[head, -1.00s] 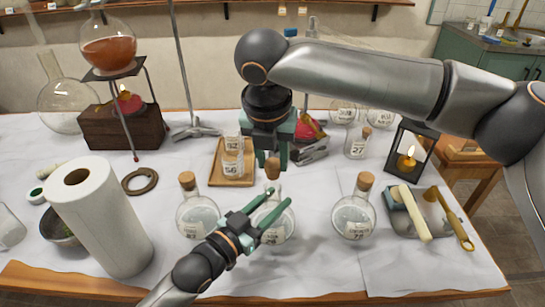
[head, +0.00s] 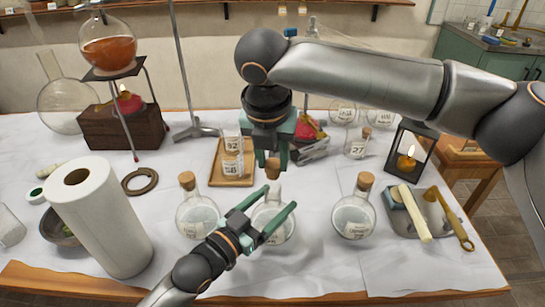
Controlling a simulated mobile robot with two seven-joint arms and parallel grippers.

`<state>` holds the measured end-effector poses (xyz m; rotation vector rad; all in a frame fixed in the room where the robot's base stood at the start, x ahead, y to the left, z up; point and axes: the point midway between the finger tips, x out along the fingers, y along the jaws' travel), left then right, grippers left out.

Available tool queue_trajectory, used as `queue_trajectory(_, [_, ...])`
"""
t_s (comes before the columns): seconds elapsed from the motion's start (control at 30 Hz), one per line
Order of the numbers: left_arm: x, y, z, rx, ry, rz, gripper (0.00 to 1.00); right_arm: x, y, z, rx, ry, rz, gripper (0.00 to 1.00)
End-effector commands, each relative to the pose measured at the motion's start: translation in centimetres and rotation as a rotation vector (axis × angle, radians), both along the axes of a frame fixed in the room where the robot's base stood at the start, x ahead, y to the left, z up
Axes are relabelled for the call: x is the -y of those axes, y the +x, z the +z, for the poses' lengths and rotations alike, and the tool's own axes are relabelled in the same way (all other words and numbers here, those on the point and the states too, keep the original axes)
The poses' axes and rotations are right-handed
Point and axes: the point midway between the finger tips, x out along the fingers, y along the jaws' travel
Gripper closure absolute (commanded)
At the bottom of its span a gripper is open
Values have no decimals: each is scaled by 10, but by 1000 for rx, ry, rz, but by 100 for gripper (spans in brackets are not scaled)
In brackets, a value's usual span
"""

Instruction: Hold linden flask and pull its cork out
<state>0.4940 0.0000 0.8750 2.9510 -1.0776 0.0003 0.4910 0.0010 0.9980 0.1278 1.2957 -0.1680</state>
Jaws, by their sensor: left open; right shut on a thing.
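Three round, corked flasks of clear liquid stand in a row at the front; their labels are too small to read, so I cannot tell by name which is linden. The middle flask (head: 275,228) is between my grippers. My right gripper (head: 273,157) points down from above, shut on the middle flask's cork (head: 272,170). The cork is at the neck top; I cannot tell whether it is still seated. My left gripper (head: 279,196) is open, its fingers either side of the middle flask's neck and partly hiding the body.
The left flask (head: 196,215) and right flask (head: 354,214) stand close on either side. A paper towel roll (head: 100,220) is at the front left. A wooden tray (head: 225,183) with small jars, a candle lantern (head: 408,165) and a tool tray (head: 435,228) surround the row.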

Motion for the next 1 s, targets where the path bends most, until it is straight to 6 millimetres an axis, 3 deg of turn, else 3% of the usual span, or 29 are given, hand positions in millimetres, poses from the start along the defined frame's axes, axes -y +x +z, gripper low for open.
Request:
queue_trajectory(0.17, [-12, -14, -2, -2, 2, 1, 22, 0, 0, 0, 0, 0, 0, 100])
queue_trajectory(0.6, [-66, -78, -1, -2, 2, 1, 22, 0, 0, 0, 0, 0, 0, 100])
queue_trajectory(1.0, [-77, -91, 8, 1, -1, 0, 22, 0, 0, 6, 0, 0, 0, 100])
